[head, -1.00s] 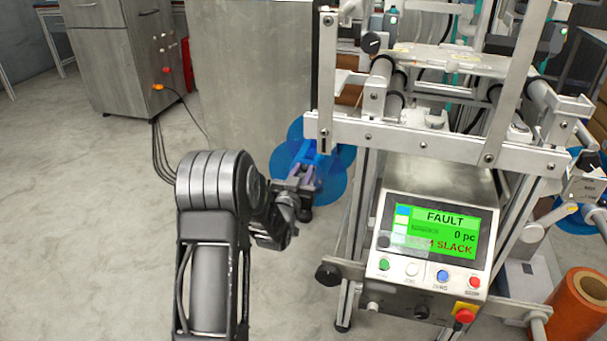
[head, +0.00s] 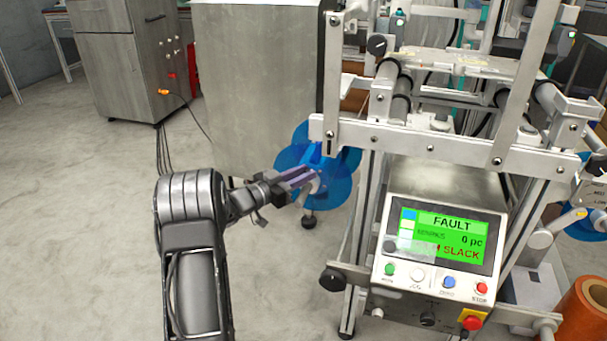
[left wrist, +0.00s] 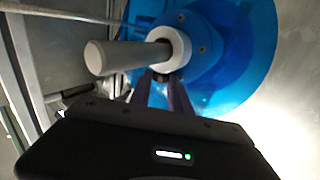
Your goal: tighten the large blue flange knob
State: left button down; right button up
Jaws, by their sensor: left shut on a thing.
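The large blue flange (head: 342,183) is a translucent lobed disc on the left side of the machine. Its solid blue knob (head: 313,150) is at the middle, partly hidden by my fingers. In the left wrist view the blue flange (left wrist: 235,75) fills the upper right, and a grey shaft (left wrist: 125,57) with a white collar sticks out of its hub. My left gripper (head: 312,178) reaches in from the left. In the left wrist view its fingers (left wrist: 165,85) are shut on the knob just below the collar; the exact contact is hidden. My right gripper is not in view.
The machine's control panel (head: 438,236) shows FAULT and SLACK on a green screen. A large grey cabinet (head: 258,90) stands behind the flange. An orange roll (head: 585,300) stands at the lower right. The floor (head: 80,220) at the left is clear.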

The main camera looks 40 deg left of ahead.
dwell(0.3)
pick_arm(q)
jog(key=c, duration=1.2)
grip_release()
jog(key=shift+r, duration=0.1)
